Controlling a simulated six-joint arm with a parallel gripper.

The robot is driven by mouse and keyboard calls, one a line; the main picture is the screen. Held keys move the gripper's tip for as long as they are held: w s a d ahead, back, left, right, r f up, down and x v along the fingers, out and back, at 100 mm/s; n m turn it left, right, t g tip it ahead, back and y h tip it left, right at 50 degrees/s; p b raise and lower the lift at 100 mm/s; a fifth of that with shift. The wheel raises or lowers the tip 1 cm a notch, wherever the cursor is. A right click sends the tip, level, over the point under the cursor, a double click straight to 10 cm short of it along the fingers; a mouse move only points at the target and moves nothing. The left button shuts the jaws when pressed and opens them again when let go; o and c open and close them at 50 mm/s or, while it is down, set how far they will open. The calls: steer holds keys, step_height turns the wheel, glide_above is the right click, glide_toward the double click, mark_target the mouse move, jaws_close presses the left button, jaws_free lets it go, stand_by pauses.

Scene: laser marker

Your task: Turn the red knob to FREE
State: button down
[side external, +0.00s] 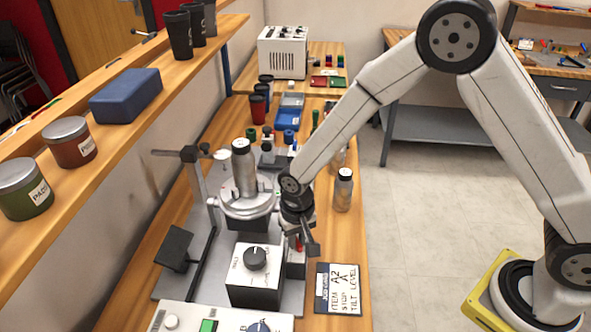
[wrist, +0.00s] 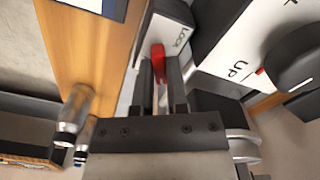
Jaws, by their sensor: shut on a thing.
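The red knob (wrist: 158,57) is on a small white-topped block, beside a printed word that looks like LOCK, in the wrist view. My gripper (wrist: 160,80) is shut on the knob, one finger on each side, and its red end shows beyond the fingertips. In the side view my gripper (side external: 306,236) reaches down at the right of the marker's base, and a small bit of the red knob (side external: 299,244) shows beside it. The fingers hide much of the knob. I cannot see the word FREE.
A box with a black dial (side external: 255,257) stands close on the left of my gripper. A rotary fixture holds a metal bottle (side external: 243,170) behind it. Another bottle (side external: 343,190) stands to the right. A card (side external: 337,288) lies at the bench's front right.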

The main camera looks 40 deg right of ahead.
steer(key=m, duration=0.5)
steer(key=shift+m, duration=0.4)
stand_by(0.3)
steer(key=c, duration=0.9)
jaws_free()
steer(key=shift+r, duration=0.15)
steer(key=shift+r, duration=3.8)
steer(key=shift+r, duration=0.1)
steer(key=shift+r, duration=3.4)
